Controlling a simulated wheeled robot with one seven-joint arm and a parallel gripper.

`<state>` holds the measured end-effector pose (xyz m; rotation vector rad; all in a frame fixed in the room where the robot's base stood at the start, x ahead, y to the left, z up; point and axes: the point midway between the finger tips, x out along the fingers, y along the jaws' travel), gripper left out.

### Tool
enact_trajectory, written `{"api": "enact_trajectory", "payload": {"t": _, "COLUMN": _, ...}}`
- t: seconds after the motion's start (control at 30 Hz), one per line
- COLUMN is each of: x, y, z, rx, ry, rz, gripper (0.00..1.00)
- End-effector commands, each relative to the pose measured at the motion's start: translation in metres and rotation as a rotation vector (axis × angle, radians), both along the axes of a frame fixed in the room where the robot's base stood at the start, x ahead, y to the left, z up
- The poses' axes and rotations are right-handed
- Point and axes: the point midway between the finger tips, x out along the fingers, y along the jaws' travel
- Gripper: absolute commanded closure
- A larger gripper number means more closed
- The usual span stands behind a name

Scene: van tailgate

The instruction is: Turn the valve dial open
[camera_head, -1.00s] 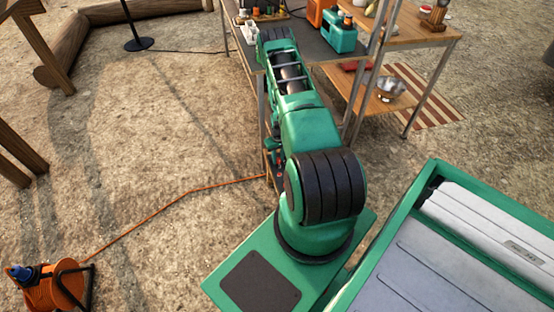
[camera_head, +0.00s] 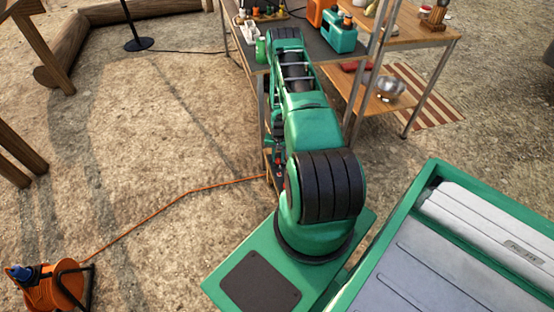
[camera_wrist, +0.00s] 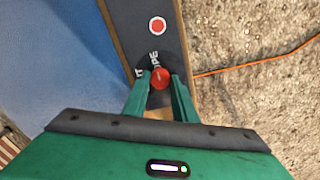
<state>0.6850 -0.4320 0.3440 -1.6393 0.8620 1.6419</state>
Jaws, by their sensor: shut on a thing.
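The valve dial (camera_wrist: 160,77) is a small red knob on a black disc with white lettering, partly legible as "OPE", on a narrow dark panel (camera_wrist: 143,10) in the wrist view. My gripper (camera_wrist: 161,80) is shut on the dial, with one green finger on each side of it. The fingers and the gripper body hide the lower part of the disc. In the head view my arm reaches away toward the table, and the gripper and dial are hidden behind it.
A red round mark with a white ring (camera_wrist: 157,26) is on the same panel. The table (camera_head: 324,52) bears a green canister (camera_head: 341,34) and other items. An orange cable (camera_head: 180,197) runs from a reel (camera_head: 52,287) across open ground at left.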

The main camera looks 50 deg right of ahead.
Motion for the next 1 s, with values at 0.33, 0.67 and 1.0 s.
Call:
{"api": "enact_trajectory", "payload": {"t": 0.33, "x": 0.005, "y": 0.003, "z": 0.001, "rx": 0.006, "ry": -0.008, "rz": 0.000, "gripper": 0.98}}
{"api": "enact_trajectory", "payload": {"t": 0.67, "x": 0.002, "y": 0.002, "z": 0.000, "rx": 0.004, "ry": -0.004, "rz": -0.001, "gripper": 0.57}}
{"api": "enact_trajectory", "payload": {"t": 1.0, "x": 0.003, "y": 0.001, "z": 0.025, "rx": 0.001, "ry": -0.004, "rz": -0.001, "gripper": 0.57}}
